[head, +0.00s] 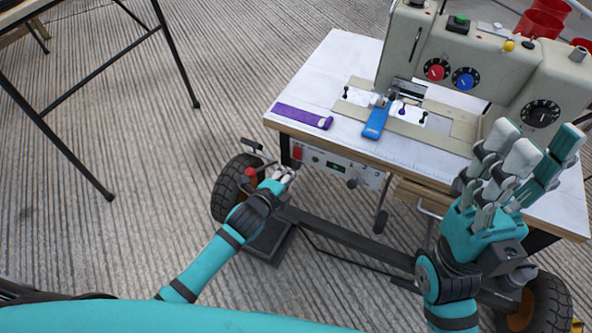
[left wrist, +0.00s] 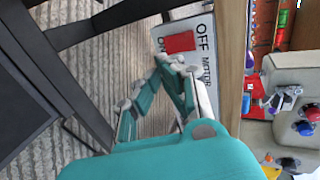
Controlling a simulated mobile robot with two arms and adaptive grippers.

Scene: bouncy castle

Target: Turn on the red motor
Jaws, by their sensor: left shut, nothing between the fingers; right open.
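The red motor switch (head: 297,152) is on the control panel (head: 345,170) under the table's front edge. In the left wrist view the red switch (left wrist: 180,42) sits on a pale plate (left wrist: 203,62) marked OFF, MOTOR and a partly hidden ON. My left gripper (head: 284,174) is shut and empty, just below and left of the switch in the head view. In the left wrist view its fingertips (left wrist: 172,62) overlap the switch's lower edge; I cannot tell whether they touch it. My right gripper (head: 535,140) is open and empty, raised before the table's right side.
A sewing machine (head: 500,60) with red and blue dials stands on the white table (head: 318,80). A purple strip (head: 302,116) and a blue piece (head: 376,122) lie near its front edge. A wheel (head: 236,187) and frame bars are below.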

